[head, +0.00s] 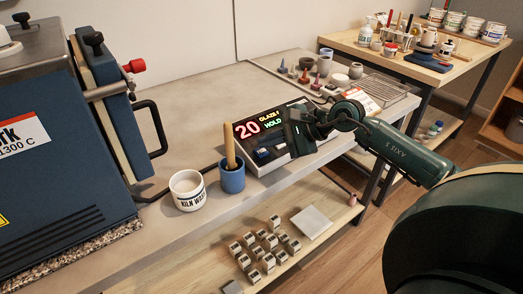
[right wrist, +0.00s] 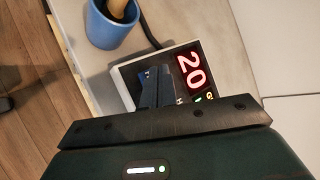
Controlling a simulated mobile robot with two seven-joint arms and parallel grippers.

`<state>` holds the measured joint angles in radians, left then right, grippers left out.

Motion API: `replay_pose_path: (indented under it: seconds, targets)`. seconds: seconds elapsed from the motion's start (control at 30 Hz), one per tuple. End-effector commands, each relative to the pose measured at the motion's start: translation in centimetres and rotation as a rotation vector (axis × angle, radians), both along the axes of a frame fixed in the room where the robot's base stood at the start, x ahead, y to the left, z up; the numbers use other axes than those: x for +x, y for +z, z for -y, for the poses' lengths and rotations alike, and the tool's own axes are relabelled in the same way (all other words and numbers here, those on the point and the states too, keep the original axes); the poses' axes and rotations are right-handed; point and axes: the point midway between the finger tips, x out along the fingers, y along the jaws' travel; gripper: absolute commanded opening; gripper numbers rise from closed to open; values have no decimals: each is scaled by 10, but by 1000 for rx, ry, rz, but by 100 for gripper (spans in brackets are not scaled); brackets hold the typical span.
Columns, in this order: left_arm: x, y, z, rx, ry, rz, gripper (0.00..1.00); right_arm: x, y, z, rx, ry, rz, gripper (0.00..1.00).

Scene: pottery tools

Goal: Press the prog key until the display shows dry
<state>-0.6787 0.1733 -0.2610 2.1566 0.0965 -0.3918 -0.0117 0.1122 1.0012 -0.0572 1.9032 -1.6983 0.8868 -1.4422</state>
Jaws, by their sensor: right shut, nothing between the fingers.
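The controller (head: 280,157) is a low box with a dark face on the grey bench. Its display (head: 247,129) shows a red "20", a yellow line that seems to read "GLAZE" and a green "HOLD". A key (head: 262,155) shows at the lower left of the face. I cannot read key labels, and my gripper hides the right part of the face. My right gripper (head: 296,143) is shut and empty, over the controller. In the right wrist view its fingers (right wrist: 153,88) cover part of the controller (right wrist: 121,77), beside the red "20" (right wrist: 190,70). I cannot tell whether they touch a key.
A blue cup (head: 232,178) with a wooden handle in it stands left of the controller, near the white kiln wash tub (head: 187,190). The blue kiln (head: 60,150) fills the left. Small tools and a wire rack (head: 378,90) lie behind my right arm.

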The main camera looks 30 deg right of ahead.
Motion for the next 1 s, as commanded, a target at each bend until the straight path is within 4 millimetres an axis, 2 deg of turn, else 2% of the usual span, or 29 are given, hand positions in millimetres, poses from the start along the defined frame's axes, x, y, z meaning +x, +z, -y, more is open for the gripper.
replay_pose_path:
  seconds: [0.7,1.0]
  targets:
    - [0,0,-1,2,1,0,45,0,0,0,0,0,0,0]
    - [0,-12,-1,2,1,1,45,2,-8,0,0,0,1,0]
